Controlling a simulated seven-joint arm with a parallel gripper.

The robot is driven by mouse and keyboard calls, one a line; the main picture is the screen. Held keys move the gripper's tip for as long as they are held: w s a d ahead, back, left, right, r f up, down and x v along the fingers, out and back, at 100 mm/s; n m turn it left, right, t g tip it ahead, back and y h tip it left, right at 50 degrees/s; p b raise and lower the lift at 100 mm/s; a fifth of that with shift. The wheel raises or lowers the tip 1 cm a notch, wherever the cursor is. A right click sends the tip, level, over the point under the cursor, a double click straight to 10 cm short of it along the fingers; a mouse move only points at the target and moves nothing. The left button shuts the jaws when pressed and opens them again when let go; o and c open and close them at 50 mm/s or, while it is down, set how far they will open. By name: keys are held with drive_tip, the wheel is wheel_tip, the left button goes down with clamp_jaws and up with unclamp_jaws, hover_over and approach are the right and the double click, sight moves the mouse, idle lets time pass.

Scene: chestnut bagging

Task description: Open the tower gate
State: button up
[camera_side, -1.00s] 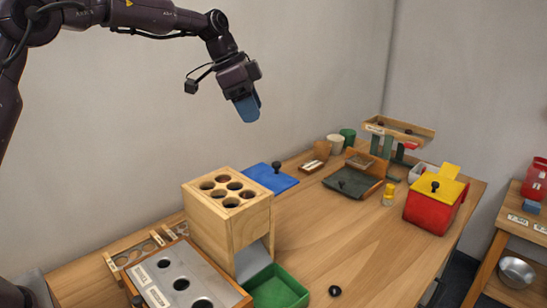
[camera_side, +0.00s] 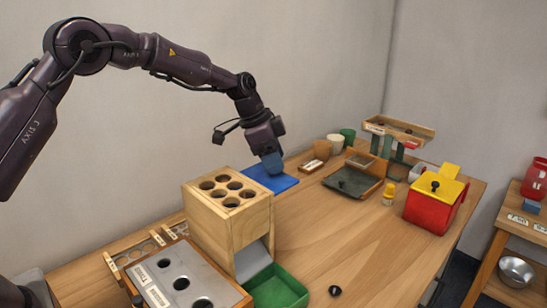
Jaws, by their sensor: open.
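A wooden tower (camera_side: 218,222) with several round holes in its top stands left of centre on the table. A grey sloping plate (camera_side: 253,259) shows at its lower right side, above a green tray (camera_side: 277,288). I cannot make out a separate gate. A blue board (camera_side: 283,184) lies flat behind the tower. My gripper (camera_side: 272,164), with blue fingers, points down over the blue board. It is open; its fingers hide the board's dark knob, and I cannot tell whether they touch it.
A metal panel with holes (camera_side: 168,268) stands at the front left. A dark tray (camera_side: 353,182), a red box with a yellow lid (camera_side: 433,215) and a raised wooden stand (camera_side: 398,130) are to the right. A small dark ring (camera_side: 335,290) lies near the front edge. The table's middle is clear.

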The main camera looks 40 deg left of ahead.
clamp_jaws()
drive_tip(key=shift+w+a, duration=0.1)
drive_tip(key=shift+w, duration=1.95)
unclamp_jaws()
drive_tip(key=v, duration=1.3)
